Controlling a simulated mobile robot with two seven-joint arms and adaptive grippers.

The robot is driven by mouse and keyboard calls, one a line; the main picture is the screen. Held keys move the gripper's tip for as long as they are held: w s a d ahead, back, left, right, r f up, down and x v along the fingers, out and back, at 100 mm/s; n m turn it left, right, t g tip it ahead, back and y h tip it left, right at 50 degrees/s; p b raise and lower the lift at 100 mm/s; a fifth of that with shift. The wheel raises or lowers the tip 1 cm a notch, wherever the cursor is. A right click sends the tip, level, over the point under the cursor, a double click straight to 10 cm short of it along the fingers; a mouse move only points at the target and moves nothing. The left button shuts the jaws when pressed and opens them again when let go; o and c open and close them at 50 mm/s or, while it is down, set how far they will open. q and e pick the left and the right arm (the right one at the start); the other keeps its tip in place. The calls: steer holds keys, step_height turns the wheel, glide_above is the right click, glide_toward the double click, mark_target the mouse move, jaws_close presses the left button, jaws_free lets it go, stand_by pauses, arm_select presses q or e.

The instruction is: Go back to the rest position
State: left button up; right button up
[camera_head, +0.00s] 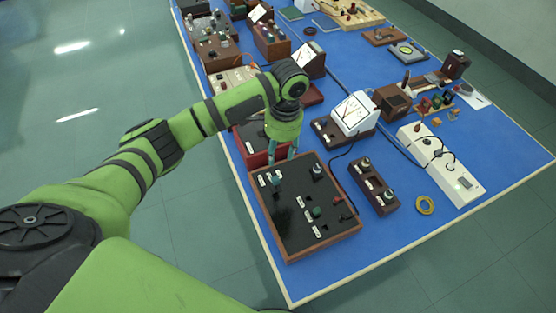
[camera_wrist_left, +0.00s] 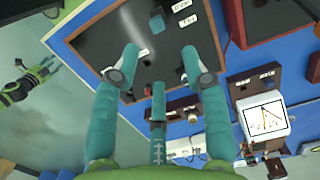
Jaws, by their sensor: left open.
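My left gripper (camera_head: 283,152) hangs over the blue bench, at the far edge of a black panel board with a wooden frame (camera_head: 297,256). In the left wrist view its teal fingers (camera_wrist_left: 160,62) are spread apart with nothing between them. The board (camera_wrist_left: 92,45) shows behind the fingers there, with small knobs and white labels. The fingertips overlap the board in the picture; I cannot tell whether they touch it. A small green and black arm part (camera_wrist_left: 28,82) at the left of the left wrist view seems to be my right arm; its fingers are unclear.
A red-sided box (camera_head: 255,158) stands close by the gripper. More instruments crowd the far bench. The floor (camera_head: 190,225) on the left is clear.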

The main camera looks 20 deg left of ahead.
arm_select(q)
steer(key=shift+r, duration=0.4)
